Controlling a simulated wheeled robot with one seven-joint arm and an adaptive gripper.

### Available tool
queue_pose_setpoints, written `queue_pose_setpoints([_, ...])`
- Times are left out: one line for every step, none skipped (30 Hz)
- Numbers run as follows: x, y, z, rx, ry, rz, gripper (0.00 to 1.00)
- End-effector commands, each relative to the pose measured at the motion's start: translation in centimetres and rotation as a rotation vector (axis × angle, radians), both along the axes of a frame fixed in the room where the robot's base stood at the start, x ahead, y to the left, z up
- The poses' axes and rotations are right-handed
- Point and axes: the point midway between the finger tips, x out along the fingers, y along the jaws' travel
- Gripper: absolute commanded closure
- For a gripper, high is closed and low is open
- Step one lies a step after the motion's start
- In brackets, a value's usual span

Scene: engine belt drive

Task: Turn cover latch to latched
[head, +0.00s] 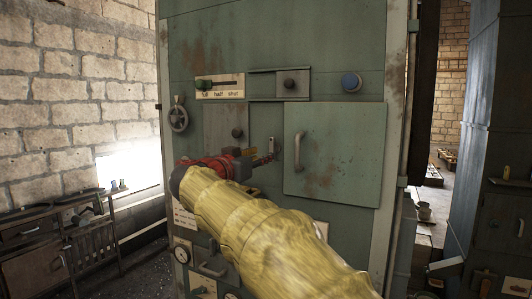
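The square green cover (345,150) is flat against the green machine front, and its curved handle (299,150) is near its left edge. A small light metal piece (271,144), which looks like the cover latch, is on the panel just left of the cover. Its exact position is too small to read. My gripper (268,158), at the end of the red wrist and my yellow-sleeved arm, is just below and at this piece, partly covering it. I cannot tell whether they touch. The fingers are too small to show whether they are open or shut.
A handwheel (178,116) is at the left. Gauges and another handle (212,270) are below my arm. A wooden bench (40,235) stands at the left wall.

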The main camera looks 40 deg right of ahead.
Motion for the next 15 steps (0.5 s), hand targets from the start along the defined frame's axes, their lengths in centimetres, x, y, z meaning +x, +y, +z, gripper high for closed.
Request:
queue_pose_setpoints([0.3, -0.9, 0.2, 0.0, 0.002, -0.003, 0.69])
queue_pose_setpoints([0.5, -1.3, 0.2, 0.0, 0.003, -0.003, 0.69])
queue_pose_setpoints([0.7, -1.9, 0.3, 0.0, 0.002, -0.004, 0.69])
queue_pose_setpoints([0.9, -2.3, 0.3, 0.0, 0.002, -0.002, 0.69])
queue_pose_setpoints([1.0, -2.8, 0.3, 0.0, 0.002, -0.003, 0.69])
queue_pose_setpoints([1.2, -3.3, 0.2, 0.001, 0.003, -0.003, 0.69])
queue_pose_setpoints([1.4, -3.6, 0.2, 0.0, 0.002, -0.002, 0.69])
queue_pose_setpoints([1.6, -3.9, 0.2, 0.0, 0.003, -0.001, 0.69])
queue_pose_setpoints([1.7, -4.3, 0.3, -0.001, 0.002, -0.002, 0.69])
queue_pose_setpoints([1.8, -4.6, 0.3, -0.001, 0.002, -0.002, 0.69])
queue_pose_setpoints([1.9, -4.8, 0.2, -0.001, 0.002, -0.002, 0.69])
queue_pose_setpoints([2.0, -5.0, 0.2, -0.001, 0.002, -0.001, 0.69])
queue_pose_setpoints([2.1, -5.1, 0.2, -0.001, 0.002, 0.0, 0.69])
queue_pose_setpoints([2.1, -5.2, 0.1, 0.001, 0.001, 0.0, 0.69])
queue_pose_setpoints([2.2, -5.3, 0.1, 0.001, 0.001, 0.001, 0.69])
